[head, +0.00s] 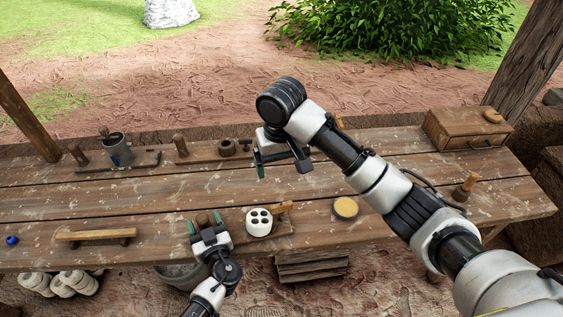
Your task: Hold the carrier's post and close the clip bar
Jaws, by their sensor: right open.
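The wooden carrier (284,234) lies near the front edge of the bench. A white cylinder with several dark holes (259,222) stands on it. A light wooden clip bar (281,208) shows beside the cylinder, slanting up to the right; whether it touches the cylinder is unclear. My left gripper (205,221) is at the carrier's left end, its green-tipped fingers on either side of a brown wooden post (203,217). I cannot tell whether they press on it. My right gripper (277,164) is open and empty, above the back of the bench, behind the carrier.
A yellow-topped round dish (346,208) sits right of the carrier. A wooden bar on feet (96,236) and a blue ball (12,240) lie front left. A metal cup (117,150) and wooden tools (181,146) line the back; a drawer box (467,129) stands back right.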

